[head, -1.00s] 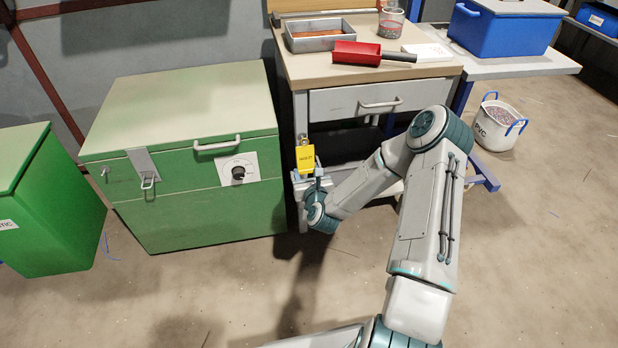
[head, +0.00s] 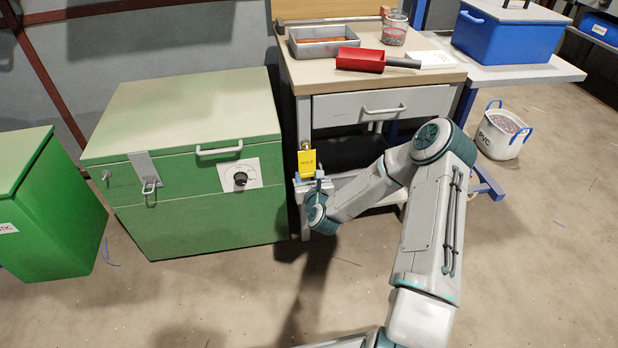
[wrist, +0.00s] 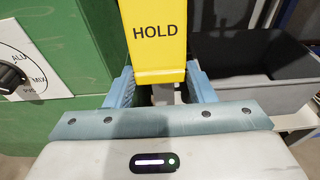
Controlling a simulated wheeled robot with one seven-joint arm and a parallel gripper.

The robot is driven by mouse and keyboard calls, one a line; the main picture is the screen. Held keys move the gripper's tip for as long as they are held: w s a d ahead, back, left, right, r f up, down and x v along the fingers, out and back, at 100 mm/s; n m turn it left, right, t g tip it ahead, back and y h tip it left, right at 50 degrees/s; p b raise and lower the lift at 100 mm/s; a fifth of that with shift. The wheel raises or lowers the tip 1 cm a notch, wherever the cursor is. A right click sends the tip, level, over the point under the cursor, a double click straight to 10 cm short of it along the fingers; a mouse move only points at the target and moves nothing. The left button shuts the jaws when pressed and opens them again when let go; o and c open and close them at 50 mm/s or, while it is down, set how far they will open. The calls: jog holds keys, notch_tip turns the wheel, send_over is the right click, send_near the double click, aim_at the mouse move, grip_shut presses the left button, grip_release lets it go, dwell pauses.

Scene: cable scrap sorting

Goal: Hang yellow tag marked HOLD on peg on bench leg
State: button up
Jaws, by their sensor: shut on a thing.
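The yellow tag (head: 307,163) marked HOLD stands upright at the bench's front left leg (head: 304,118) in the head view. My gripper (head: 313,184) is shut on the tag's lower end from below. In the wrist view the tag (wrist: 155,40) rises between my blue fingers (wrist: 158,92), with its lettering facing the camera. A small brass-coloured thing shows just above the tag at the leg, perhaps the peg (head: 305,143). I cannot tell whether the tag's hole is around it or only in front of it.
A green chest (head: 190,170) with a dial stands close to the left of the leg. A grey bin (wrist: 250,75) sits on the bench's lower shelf to the right. The drawer (head: 385,105) is shut. Open floor lies in front.

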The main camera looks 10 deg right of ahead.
jog(key=o, duration=1)
jog(key=shift+c, duration=0.2)
jog(key=shift+s, duration=0.1)
jog(key=p+v, duration=0.3)
jog(key=v, duration=1)
jog(key=shift+s, duration=0.3)
jog(key=shift+r, duration=0.15)
